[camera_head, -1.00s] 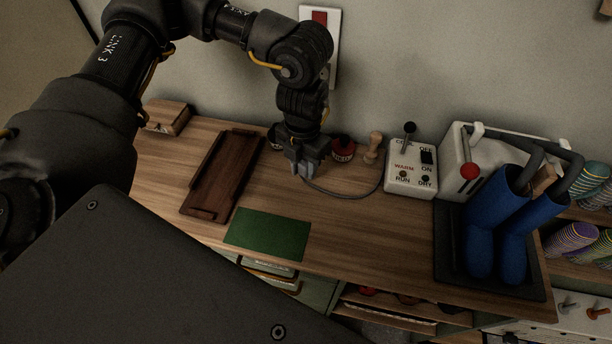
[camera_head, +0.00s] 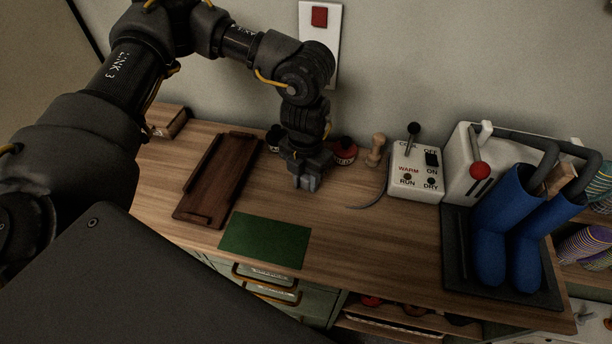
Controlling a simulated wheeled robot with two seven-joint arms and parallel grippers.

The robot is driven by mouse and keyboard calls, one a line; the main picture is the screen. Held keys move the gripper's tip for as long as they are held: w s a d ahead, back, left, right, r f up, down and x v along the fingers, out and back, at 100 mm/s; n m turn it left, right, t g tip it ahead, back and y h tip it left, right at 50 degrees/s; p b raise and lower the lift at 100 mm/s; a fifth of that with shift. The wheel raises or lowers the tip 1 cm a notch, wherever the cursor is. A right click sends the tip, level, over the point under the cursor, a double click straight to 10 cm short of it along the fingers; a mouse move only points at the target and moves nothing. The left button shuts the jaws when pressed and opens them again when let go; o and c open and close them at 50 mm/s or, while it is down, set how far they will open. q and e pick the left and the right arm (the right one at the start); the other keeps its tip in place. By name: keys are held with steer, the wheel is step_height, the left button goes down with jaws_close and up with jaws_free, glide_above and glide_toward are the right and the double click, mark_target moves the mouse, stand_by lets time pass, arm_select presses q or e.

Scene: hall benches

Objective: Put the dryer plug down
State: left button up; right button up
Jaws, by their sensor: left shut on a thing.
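My left gripper (camera_head: 307,184) points down over the wooden bench top, behind and to the right of the green mat (camera_head: 265,240). It is shut on a small grey piece, the dryer plug (camera_head: 311,184), mostly hidden by the fingers. I cannot tell whether the plug touches the wood. A short grey cord (camera_head: 375,201) curves on the bench beside the white dryer control box (camera_head: 415,172); its link to the plug does not show. My right gripper is not in view.
A dark wooden tray (camera_head: 217,180) lies left of the gripper. A red-and-black tin (camera_head: 344,151) and a wooden peg (camera_head: 376,150) stand close behind it. Blue boots (camera_head: 490,258) hang on the dryer at right. Bare wood lies in front of the gripper.

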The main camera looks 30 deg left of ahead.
mark_target(305, 175)
arm_select(q)
steer(key=o, duration=1)
steer(key=shift+f, duration=0.1)
steer(key=shift+r+p, duration=0.4)
steer(key=shift+r, duration=0.1)
step_height(305, 175, up, 12)
steer(key=b, duration=0.1)
steer(key=shift+r, duration=0.15)
